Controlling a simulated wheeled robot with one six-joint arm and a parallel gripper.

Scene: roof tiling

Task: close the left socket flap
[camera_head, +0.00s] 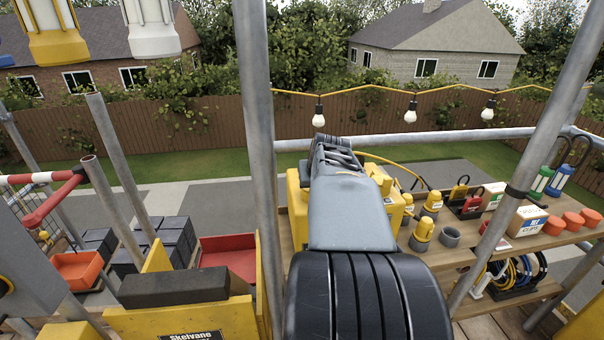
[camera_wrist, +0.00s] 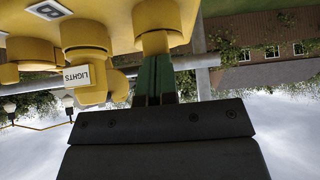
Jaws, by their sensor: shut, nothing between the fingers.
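In the wrist view, which looks upside down, a yellow socket box (camera_wrist: 110,14) fills the top left. Round yellow fittings stick out of it. One yellow fitting (camera_wrist: 158,22) lies right at the tips of my gripper (camera_wrist: 156,62). The two dark green fingers are together with nothing between them. I cannot tell whether they touch that fitting. Beside it is a larger yellow fitting (camera_wrist: 86,40) with a label reading "LIGHTS" (camera_wrist: 76,77). I cannot make out which part is the left flap or its angle. In the head view my arm hides most of the yellow box (camera_head: 298,215) and my gripper.
A wooden bench (camera_head: 440,250) holds the box, with yellow plugs (camera_head: 423,232), a grey ring (camera_head: 450,237), padlocks and orange cups (camera_head: 575,222) to its right. Scaffold poles (camera_head: 256,130) stand close on both sides of my arm. A string of bulbs (camera_head: 410,112) hangs behind.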

